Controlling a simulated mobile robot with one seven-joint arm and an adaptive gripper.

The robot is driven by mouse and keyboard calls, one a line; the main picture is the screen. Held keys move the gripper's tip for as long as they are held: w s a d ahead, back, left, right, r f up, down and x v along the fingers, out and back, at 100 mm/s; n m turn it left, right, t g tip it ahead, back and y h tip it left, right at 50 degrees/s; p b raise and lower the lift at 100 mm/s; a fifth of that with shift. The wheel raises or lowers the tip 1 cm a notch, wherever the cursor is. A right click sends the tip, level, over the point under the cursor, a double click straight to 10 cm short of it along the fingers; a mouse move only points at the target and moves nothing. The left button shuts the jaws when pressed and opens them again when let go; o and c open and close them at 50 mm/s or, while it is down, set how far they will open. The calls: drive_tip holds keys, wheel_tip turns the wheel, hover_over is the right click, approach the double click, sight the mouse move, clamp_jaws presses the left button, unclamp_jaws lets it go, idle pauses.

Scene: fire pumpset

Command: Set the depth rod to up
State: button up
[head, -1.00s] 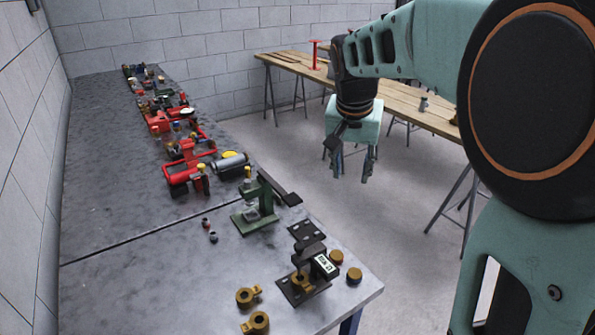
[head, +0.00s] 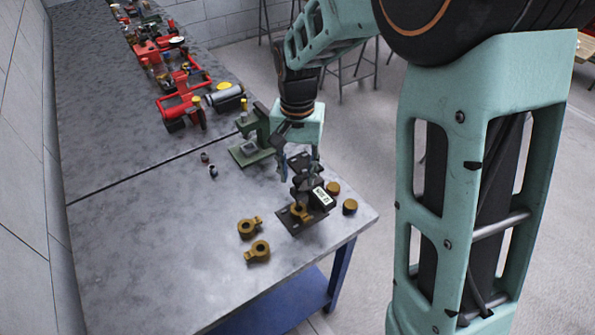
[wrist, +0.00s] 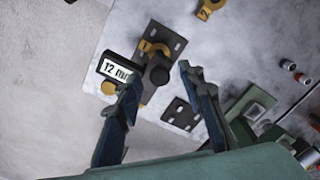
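A black device with a white "12 mm" label stands on a dark slotted base plate (head: 291,220) near the bench's front right corner; its label block (head: 320,196) faces right. In the wrist view the label block (wrist: 114,70) and a round black knob (wrist: 159,75) on the device show. A brass piece (wrist: 153,47) sits on its plate. I cannot pick out the depth rod with certainty. My gripper (head: 298,172) points down just above the device. In the wrist view my gripper (wrist: 158,74) is open, fingers apart, with the knob between the fingertips in the picture; contact cannot be told.
A green press (head: 257,138) and a dark slotted plate (wrist: 181,114) stand close by. Red equipment (head: 184,103) lines the bench further back.

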drive_tip(key=shift+f, duration=0.3)
clamp_jaws()
drive_tip(key=shift+r, duration=0.1)
